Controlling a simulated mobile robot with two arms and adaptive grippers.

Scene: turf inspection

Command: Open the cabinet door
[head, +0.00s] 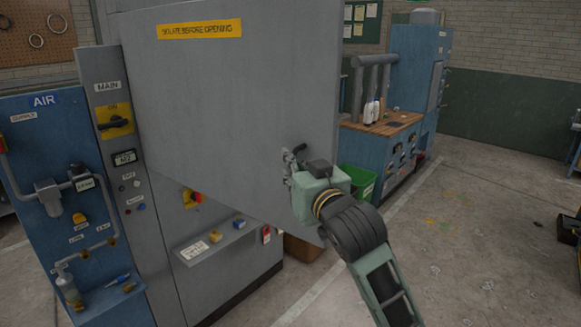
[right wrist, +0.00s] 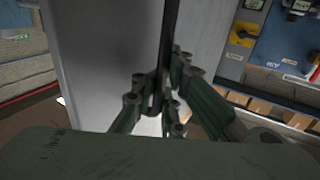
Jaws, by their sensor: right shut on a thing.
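The grey cabinet door (head: 235,90) with a yellow warning label fills the middle of the head view. Its lower edge slants away from the cabinet front (head: 165,200), so it stands swung outward. What is behind it is hidden. My right gripper (head: 293,160) is at the door's lower right part, its arm coming up from the lower right. In the right wrist view its fingers (right wrist: 160,100) close from both sides on a dark upright bar (right wrist: 168,45), which seems to be the door handle. My left gripper does not show.
A blue air supply panel (head: 30,130) stands left of the cabinet. A blue workbench (head: 375,155) and a green bin (head: 357,181) stand behind at right. The floor (head: 470,240) at right is mostly clear.

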